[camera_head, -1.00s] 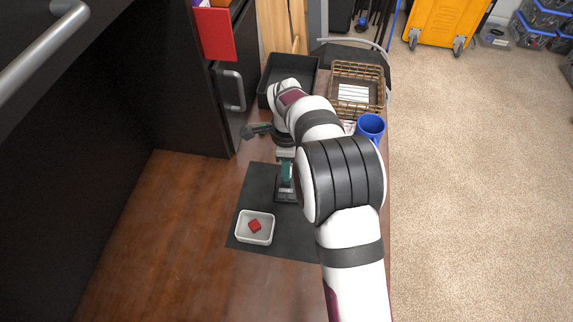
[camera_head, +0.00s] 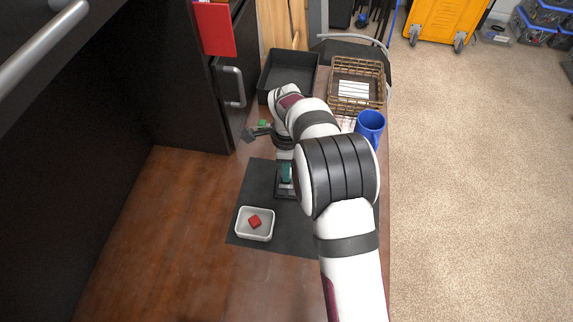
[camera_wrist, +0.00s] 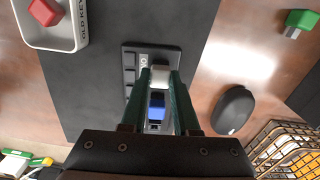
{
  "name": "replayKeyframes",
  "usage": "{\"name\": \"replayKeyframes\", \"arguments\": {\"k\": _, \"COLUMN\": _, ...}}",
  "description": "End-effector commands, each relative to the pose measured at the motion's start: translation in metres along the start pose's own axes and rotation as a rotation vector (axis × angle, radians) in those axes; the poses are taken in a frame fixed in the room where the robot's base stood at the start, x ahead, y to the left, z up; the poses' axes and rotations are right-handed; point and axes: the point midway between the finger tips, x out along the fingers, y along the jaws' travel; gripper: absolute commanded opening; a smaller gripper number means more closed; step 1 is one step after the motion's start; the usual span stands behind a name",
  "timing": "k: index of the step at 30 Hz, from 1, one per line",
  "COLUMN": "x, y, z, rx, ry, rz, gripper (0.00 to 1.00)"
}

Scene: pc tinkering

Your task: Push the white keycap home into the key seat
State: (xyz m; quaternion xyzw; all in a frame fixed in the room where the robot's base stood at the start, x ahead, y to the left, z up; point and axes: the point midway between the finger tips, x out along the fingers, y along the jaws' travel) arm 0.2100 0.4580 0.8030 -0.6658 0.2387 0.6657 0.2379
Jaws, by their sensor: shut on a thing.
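The white keycap (camera_wrist: 160,75) is between the two green fingertips of my gripper (camera_wrist: 160,78) in the wrist view, and the gripper is shut on it. The keycap is over the dark keypad (camera_wrist: 131,60), lined up with its column of keys. The key seat is hidden under the keycap and fingers, so I cannot tell how deep the keycap sits. A blue key (camera_wrist: 156,106) shows between the fingers, nearer the wrist. In the head view my gripper (camera_head: 286,173) is at the keypad (camera_head: 284,191), partly covered by my arm.
A white tray (camera_wrist: 72,42) labelled "OLD KEY" holds a red keycap (camera_wrist: 45,11). A dark mouse (camera_wrist: 233,110) lies right of the keypad. A wire basket (camera_head: 357,83), black bin (camera_head: 289,74) and blue mug (camera_head: 370,124) stand behind.

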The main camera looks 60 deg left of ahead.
Motion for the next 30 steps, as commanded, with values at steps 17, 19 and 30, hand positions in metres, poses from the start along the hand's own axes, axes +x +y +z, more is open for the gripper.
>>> {"name": "replayKeyframes", "arguments": {"k": 17, "x": -0.007, "y": -0.001, "z": 0.000, "rx": 0.000, "ry": -0.001, "rz": -0.003, "gripper": 0.64}}
{"name": "replayKeyframes", "arguments": {"k": 19, "x": -0.017, "y": -0.001, "z": 0.000, "rx": 0.000, "ry": -0.002, "rz": -0.003, "gripper": 0.64}}
{"name": "replayKeyframes", "arguments": {"k": 30, "x": -0.050, "y": 0.000, "z": 0.000, "rx": 0.000, "ry": -0.001, "rz": 0.000, "gripper": 0.64}}
